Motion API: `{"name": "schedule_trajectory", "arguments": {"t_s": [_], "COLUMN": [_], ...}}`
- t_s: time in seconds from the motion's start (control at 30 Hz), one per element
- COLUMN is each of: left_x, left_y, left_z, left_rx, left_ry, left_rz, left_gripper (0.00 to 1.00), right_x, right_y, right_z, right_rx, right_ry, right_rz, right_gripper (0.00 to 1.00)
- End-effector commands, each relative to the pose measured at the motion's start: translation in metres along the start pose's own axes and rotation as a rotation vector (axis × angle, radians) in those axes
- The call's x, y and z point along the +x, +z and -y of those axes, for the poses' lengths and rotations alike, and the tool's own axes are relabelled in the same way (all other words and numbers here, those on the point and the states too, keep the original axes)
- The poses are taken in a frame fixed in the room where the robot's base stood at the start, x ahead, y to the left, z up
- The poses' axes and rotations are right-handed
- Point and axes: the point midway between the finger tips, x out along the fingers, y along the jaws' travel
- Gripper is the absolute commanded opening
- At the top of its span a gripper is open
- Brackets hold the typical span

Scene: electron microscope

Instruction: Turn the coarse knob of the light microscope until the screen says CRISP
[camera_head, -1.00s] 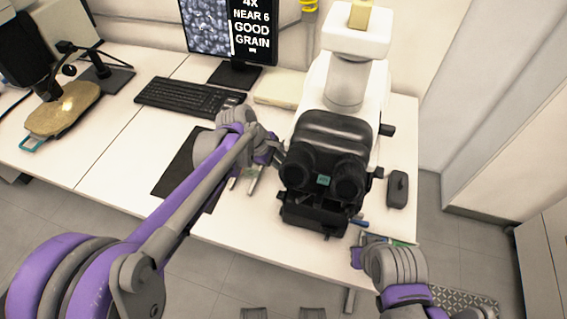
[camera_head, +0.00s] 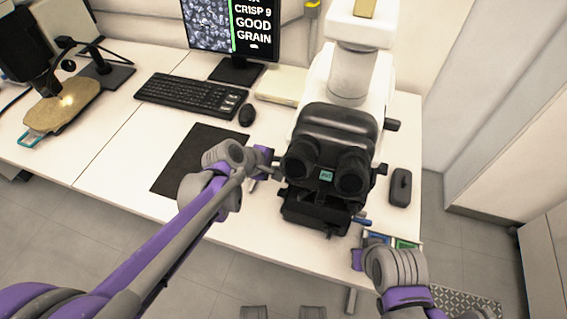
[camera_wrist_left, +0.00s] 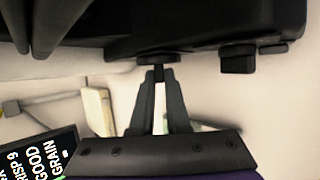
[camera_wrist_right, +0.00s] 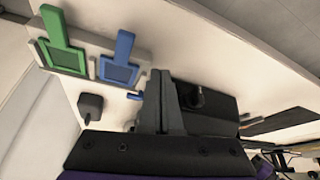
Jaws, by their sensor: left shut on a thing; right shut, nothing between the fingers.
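The light microscope (camera_head: 335,130) stands on the bench, white above with a black eyepiece head. Its screen (camera_head: 253,28) reads CRISP 9, GOOD, GRAIN beside a grey grain picture with a green bar. My left gripper (camera_head: 272,169) is at the left side of the microscope. In the left wrist view its fingers (camera_wrist_left: 158,78) are shut on the small dark coarse knob (camera_wrist_left: 158,62) under the black body; the fingers hide part of it. My right gripper (camera_wrist_right: 161,78) is shut and empty, low near the bench's front right edge.
A keyboard (camera_head: 192,95), mouse (camera_head: 247,115) and dark mat (camera_head: 200,160) lie left of the microscope. A black box (camera_head: 400,187) stands right of it. Blue (camera_wrist_right: 118,62) and green (camera_wrist_right: 64,48) handled pieces lie near my right gripper. Another stage (camera_head: 62,108) is far left.

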Motion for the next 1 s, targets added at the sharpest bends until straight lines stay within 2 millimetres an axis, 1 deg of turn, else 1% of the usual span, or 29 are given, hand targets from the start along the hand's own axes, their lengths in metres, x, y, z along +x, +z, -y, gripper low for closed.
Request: {"name": "schedule_trajectory", "arguments": {"t_s": [0.2,0.23,0.37,0.4,0.67,0.77,0.87,1.0], "left_x": [0.0,0.0,0.0,0.0,-0.001,-0.007,-0.021,-0.051], "left_y": [0.0,0.0,0.0,0.0,0.0,0.0,-0.001,0.0], "left_z": [0.0,0.0,0.0,0.0,0.0,0.0,0.0,-0.001], "left_rx": [-0.001,-0.001,-0.001,-0.001,-0.001,-0.001,-0.002,-0.004], "left_ry": [-0.001,-0.001,-0.001,-0.001,-0.001,-0.001,-0.001,0.0], "left_rz": [0.001,0.001,0.001,0.001,0.0,0.0,-0.002,-0.002], "left_gripper": [0.0,0.17,0.41,0.44,0.44,0.44,0.44,0.44], "right_x": [0.0,0.0,0.0,0.0,0.0,-0.001,-0.004,-0.008], "right_y": [0.0,0.0,0.0,0.0,0.0,-0.001,-0.002,-0.004], "right_z": [0.0,0.0,0.0,0.0,0.0,0.0,0.0,0.0], "right_rx": [0.0,0.0,0.0,0.0,0.0,0.0,0.0,0.0], "right_ry": [0.0,0.0,0.0,0.0,0.0,0.0,0.0,0.0], "right_rz": [0.0,0.0,0.0,0.0,0.0,0.0,-0.001,-0.003], "right_gripper": [0.0,0.0,0.0,0.0,0.0,0.0,0.0,0.0]}}
